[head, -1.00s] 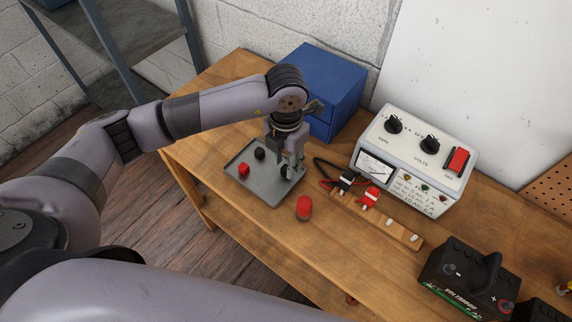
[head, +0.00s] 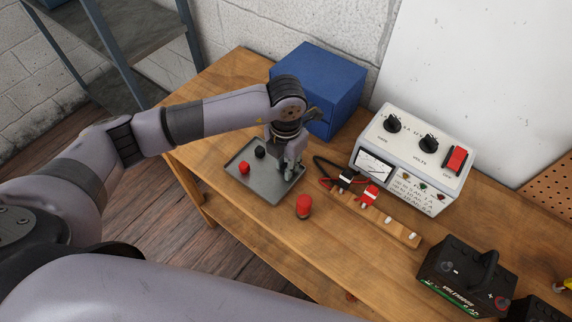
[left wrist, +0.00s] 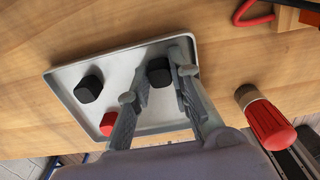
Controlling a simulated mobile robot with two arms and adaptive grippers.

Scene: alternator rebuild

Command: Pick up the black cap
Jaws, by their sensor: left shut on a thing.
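My left gripper (head: 288,172) is over the right part of a shallow grey metal tray (head: 240,181), fingers pointing down. It is shut on a black cap, which the fingers mostly hide in the head view. In the left wrist view this black cap (left wrist: 158,71) sits between the fingertips (left wrist: 160,82), at the tray floor as far as I can tell. A second black cap (head: 261,152) lies free in the tray, and also shows in the left wrist view (left wrist: 88,89). A red cap (head: 244,168) lies near it. My right gripper is not in view.
A red-topped object (head: 304,206) stands on the bench just right of the tray. Further right are black and red clamps (head: 368,195) on a wooden strip, a grey tester (head: 415,155) and a black battery (head: 465,272). A blue cabinet (head: 325,85) stands behind my gripper.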

